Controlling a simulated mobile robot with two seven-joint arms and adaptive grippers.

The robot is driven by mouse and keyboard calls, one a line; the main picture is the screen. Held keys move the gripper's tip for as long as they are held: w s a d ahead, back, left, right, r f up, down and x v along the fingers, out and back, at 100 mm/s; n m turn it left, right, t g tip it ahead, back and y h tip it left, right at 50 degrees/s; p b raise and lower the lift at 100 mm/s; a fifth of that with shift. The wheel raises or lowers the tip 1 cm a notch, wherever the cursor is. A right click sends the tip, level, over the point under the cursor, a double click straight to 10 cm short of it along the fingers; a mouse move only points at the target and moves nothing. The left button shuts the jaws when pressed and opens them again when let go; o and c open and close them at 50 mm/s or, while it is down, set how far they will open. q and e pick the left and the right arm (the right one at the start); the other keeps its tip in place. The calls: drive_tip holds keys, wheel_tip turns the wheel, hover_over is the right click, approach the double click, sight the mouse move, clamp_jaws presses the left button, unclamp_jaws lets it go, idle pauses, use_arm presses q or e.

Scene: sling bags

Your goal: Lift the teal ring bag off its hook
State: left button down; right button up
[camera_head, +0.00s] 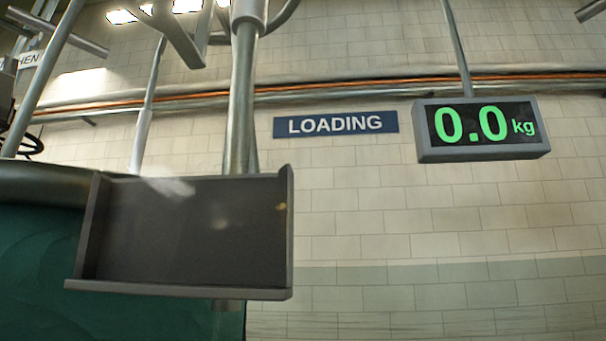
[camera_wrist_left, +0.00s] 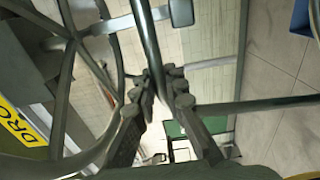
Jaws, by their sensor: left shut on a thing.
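A large teal surface (camera_head: 40,275), which looks like the teal bag, fills the lower left of the head view below a dark rounded rim. Its ring and hook cannot be made out there. In the left wrist view my left gripper (camera_wrist_left: 166,82) has its two dark fingers closed around a grey metal bar (camera_wrist_left: 148,40) running down from the top. Whether this bar is the bag's ring is not clear. A small dark green patch (camera_wrist_left: 194,134) shows beyond the fingers. Neither gripper shows in the head view.
A dark tray-like panel (camera_head: 185,235) on a grey pole (camera_head: 241,90) stands before the teal surface. A display (camera_head: 481,128) reads 0.0 kg, right of a LOADING sign (camera_head: 336,124) on the tiled wall. Metal tubes surround the left gripper; a yellow sign (camera_wrist_left: 18,125) is at left.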

use_arm(q)
drive_tip(key=shift+s+a+b, duration=0.1)
drive_tip(key=shift+s+b, duration=0.3)
drive_tip(key=shift+s, duration=2.5)
drive_tip(key=shift+w, duration=0.1)
